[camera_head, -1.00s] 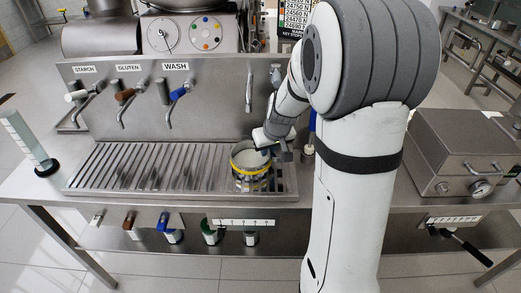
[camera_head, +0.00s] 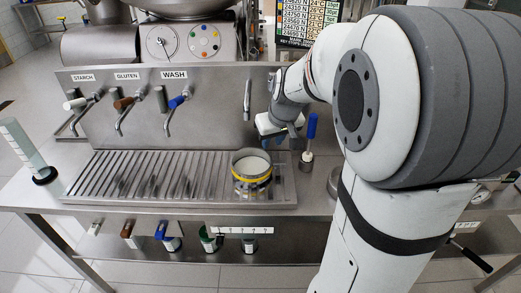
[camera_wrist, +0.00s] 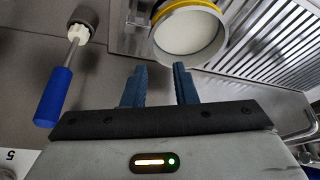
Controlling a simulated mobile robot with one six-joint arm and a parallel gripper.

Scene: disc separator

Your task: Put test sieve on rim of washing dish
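The test sieve (camera_head: 251,162) is a round metal ring with a pale inside. It sits level over a yellow band, on top of the metal washing dish (camera_head: 252,189) at the right part of the slatted drain. In the wrist view the sieve (camera_wrist: 190,33) lies just beyond my fingertips, with part of the yellow band around it. The dish is mostly hidden under the sieve there. My gripper (camera_wrist: 160,68) is open, with nothing between its two dark blue fingers. In the head view my gripper (camera_head: 294,141) is behind and right of the sieve, apart from it.
A blue-handled tool (camera_head: 312,128) stands upright right of my gripper, close to it. The slatted drain (camera_head: 150,175) is clear to the left. Taps (camera_head: 180,100) stick out from the back panel. A clear graduated cylinder (camera_head: 28,155) stands at the far left.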

